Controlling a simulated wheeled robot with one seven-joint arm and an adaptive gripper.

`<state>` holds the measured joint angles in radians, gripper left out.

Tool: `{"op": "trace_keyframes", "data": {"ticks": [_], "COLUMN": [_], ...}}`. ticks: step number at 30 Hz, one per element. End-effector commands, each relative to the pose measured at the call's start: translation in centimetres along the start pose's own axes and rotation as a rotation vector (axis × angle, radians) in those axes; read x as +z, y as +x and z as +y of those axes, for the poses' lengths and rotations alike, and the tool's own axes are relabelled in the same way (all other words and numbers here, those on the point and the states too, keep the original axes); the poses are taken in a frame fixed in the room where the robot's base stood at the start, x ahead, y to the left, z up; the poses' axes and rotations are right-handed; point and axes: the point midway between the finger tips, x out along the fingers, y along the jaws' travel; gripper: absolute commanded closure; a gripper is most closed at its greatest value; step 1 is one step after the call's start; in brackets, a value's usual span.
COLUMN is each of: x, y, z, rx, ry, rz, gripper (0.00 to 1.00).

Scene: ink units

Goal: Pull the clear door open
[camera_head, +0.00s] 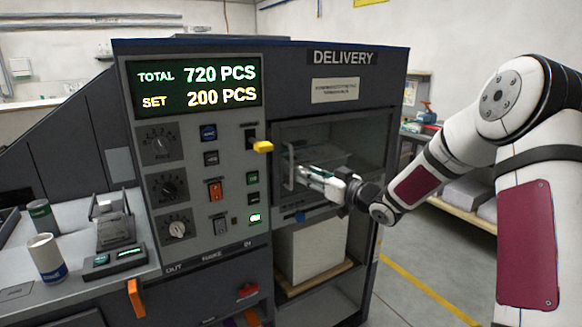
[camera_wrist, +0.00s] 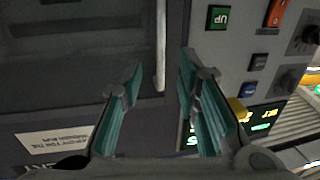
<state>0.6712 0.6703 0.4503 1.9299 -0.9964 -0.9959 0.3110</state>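The clear door (camera_head: 345,135) is a see-through pane in a dark frame under the DELIVERY sign, and it looks closed. Its pale upright handle (camera_head: 288,168) is on the door's left side. My gripper (camera_head: 302,173) is in front of the door, close to the handle. In the wrist view, the handle (camera_wrist: 160,45) appears between the two teal-padded fingers of my gripper (camera_wrist: 162,65), which are apart. Neither finger visibly touches the handle. The door (camera_wrist: 75,65) fills the left of that view.
Left of the door is a control panel (camera_head: 205,200) with knobs, buttons and a lit counter display (camera_head: 193,83). A yellow lever (camera_head: 262,147) sticks out near the handle. A white stack (camera_head: 312,245) stands below the door. Open floor (camera_head: 420,255) lies to the right.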

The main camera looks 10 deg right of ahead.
Motion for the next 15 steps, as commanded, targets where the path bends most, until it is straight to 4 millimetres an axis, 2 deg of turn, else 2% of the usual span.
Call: {"op": "trace_keyframes", "data": {"ticks": [6, 10, 15], "x": [0.0, 0.0, 0.0], "y": [4.4, 6.3, 7.8], "z": [-0.1, -0.1, 0.0], "rx": [-0.002, -0.001, 0.0], "ry": [0.0, 0.001, 0.0], "rz": [0.001, 0.0, 0.0], "gripper": [0.7, 0.7, 0.7]}}
